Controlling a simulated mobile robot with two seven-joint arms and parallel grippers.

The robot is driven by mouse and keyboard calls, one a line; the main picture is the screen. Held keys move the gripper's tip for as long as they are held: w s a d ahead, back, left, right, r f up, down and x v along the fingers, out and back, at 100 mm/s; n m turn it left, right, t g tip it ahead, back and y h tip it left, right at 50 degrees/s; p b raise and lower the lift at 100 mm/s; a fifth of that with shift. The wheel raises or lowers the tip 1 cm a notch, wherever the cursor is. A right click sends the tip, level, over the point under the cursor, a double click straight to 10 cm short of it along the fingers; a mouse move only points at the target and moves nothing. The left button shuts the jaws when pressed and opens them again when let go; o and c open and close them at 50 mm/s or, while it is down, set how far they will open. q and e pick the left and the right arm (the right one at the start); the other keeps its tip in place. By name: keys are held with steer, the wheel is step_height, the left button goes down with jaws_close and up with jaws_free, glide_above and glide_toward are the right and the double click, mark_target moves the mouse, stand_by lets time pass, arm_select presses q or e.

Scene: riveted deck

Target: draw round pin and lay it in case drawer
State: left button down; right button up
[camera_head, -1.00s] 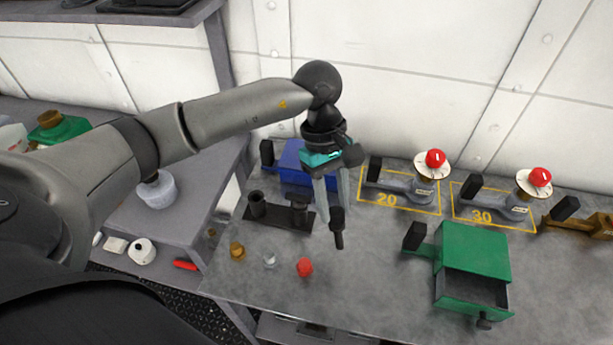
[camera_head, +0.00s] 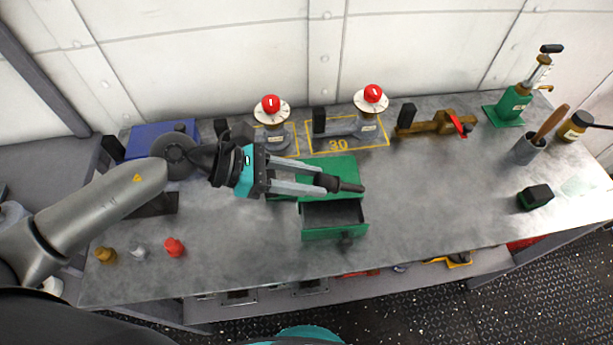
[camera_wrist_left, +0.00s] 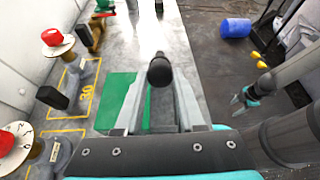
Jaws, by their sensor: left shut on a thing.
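My left gripper (camera_head: 322,183) is shut on a dark round pin (camera_head: 350,187), which points out to the right of the fingertips. The pin's rounded dark end (camera_wrist_left: 159,72) also shows between the fingers in the left wrist view. The green case (camera_head: 330,170) stands below, partly hidden by the gripper. Its drawer (camera_head: 335,233) is pulled out towards the front and looks empty. The pin is above the case and the back of the open drawer, apart from them. My right gripper (camera_wrist_left: 244,97) shows small at the right of the left wrist view; its jaw state is unclear.
Two red-knobbed dial devices (camera_head: 270,105) (camera_head: 372,95) stand behind the case. A brass clamp-like piece (camera_head: 437,123) is to their right. Small brass, clear and red pieces (camera_head: 174,247) lie front left. The bench right of the case is largely clear.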

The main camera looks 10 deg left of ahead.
arm_select(q)
steer(key=shift+f+b, duration=3.55)
steer(key=shift+f, duration=0.95)
arm_select(e)
step_height(320, 180, down, 7)
steer(key=shift+f, duration=0.1)
arm_select(q)
steer(key=shift+c, duration=2.2)
jaws_free()
steer(key=shift+a, duration=0.1)
steer(key=v, duration=1.5)
arm_select(e)
steer(key=shift+a, duration=0.1)
